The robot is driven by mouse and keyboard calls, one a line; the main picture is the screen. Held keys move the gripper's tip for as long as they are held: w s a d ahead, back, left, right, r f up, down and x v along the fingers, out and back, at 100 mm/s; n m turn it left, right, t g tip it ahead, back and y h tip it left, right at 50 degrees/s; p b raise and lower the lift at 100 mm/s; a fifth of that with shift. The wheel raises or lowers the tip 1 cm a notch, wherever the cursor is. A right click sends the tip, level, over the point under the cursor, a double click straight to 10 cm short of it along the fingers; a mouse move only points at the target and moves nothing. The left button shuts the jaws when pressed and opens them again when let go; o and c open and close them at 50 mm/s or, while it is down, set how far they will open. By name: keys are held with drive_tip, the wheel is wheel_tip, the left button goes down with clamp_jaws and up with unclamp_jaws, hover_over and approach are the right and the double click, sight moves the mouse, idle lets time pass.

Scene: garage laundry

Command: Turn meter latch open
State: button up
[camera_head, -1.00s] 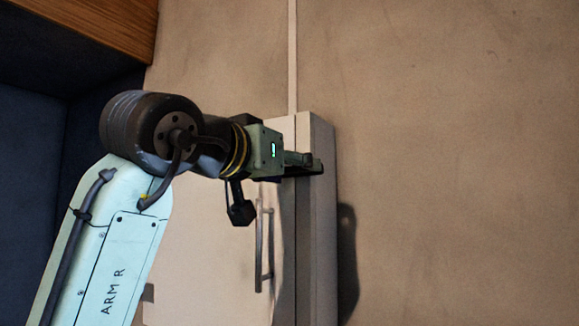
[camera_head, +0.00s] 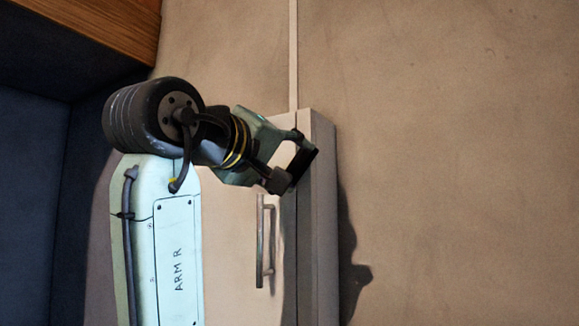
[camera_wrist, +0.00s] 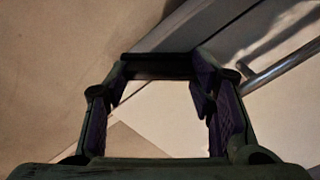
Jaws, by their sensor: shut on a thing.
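The pale meter cabinet (camera_head: 230,270) is mounted on the wall, and its door looks closed. My gripper (camera_head: 302,166) is at the cabinet's upper right part and is tilted. In the wrist view, my gripper's two fingers (camera_wrist: 158,78) stand apart with a dark bar, apparently the latch (camera_wrist: 158,66), spanning between their tips. The gripper is shut on it. In the head view, the fingers and wrist mostly hide the latch, so its exact angle is hard to tell.
A long metal door handle (camera_head: 260,240) stands out from the cabinet door just below my gripper; it also shows in the wrist view (camera_wrist: 285,65). A wooden ledge (camera_head: 115,25) is at the upper left. The beige wall (camera_head: 460,160) at right is bare.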

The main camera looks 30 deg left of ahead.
drive_tip(key=n+b, duration=0.1)
drive_tip(key=n, duration=0.3)
drive_tip(key=shift+f+n, duration=0.1)
drive_tip(key=shift+n, duration=0.2)
drive_tip(key=shift+n+b, duration=0.35)
drive_tip(key=shift+n, duration=1.25)
drive_tip(key=shift+a, duration=0.1)
drive_tip(key=o, duration=1.2)
drive_tip(key=shift+c, duration=0.2)
drive_tip(key=shift+s, duration=0.1)
drive_tip(key=s, duration=1.1)
drive_tip(key=shift+s+d, duration=0.4)
